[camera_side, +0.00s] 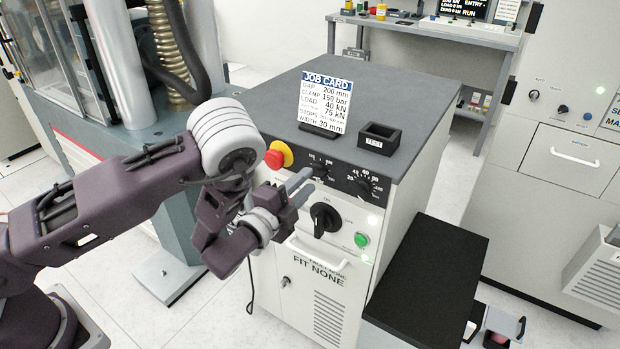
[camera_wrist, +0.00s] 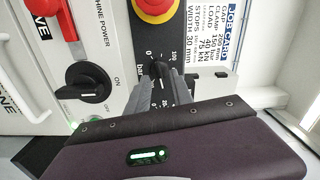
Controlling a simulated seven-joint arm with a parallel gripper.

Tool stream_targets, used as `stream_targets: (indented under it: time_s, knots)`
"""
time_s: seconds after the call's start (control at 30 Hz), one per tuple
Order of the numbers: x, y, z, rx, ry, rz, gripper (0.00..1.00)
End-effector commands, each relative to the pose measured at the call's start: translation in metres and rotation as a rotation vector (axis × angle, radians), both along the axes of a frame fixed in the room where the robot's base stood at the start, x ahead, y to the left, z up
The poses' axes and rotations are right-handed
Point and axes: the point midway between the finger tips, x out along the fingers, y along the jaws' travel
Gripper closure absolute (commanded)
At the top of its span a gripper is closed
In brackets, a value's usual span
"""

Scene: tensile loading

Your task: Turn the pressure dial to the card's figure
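The pressure dial (camera_side: 318,173) is a black knob on the dark strip of the cabinet's front. In the wrist view the black knob (camera_wrist: 158,70) shows beyond and between my fingertips, with a scale marked "bar" around it. Its exact setting is hidden. My gripper (camera_side: 305,182) points at this strip, its two grey fingers apart and on either side of the knob. I cannot tell whether they touch it. The job card (camera_side: 325,100) stands on the cabinet top and reads CLAMP 150 bar; it also shows in the wrist view (camera_wrist: 213,35).
A red emergency button (camera_side: 275,158) sits just left of the dial. A second scaled dial (camera_side: 367,186) is to the right. A large black power switch (camera_side: 325,219) and a green button (camera_side: 361,240) are below. A dark TEST tray (camera_side: 380,138) stands on top.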

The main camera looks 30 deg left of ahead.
Motion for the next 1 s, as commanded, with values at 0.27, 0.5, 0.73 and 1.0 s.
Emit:
stream_targets:
  time_s: [0.27, 0.5, 0.73, 1.0]
  knots:
    - [0.026, 0.0, 0.0, -0.003, 0.001, 0.0, 0.73]
    - [0.025, 0.0, 0.0, -0.003, 0.002, 0.0, 0.86]
    - [0.025, 0.0, 0.0, -0.003, 0.002, 0.001, 1.0]
    - [0.025, 0.0, 0.0, -0.032, 0.002, 0.001, 1.0]
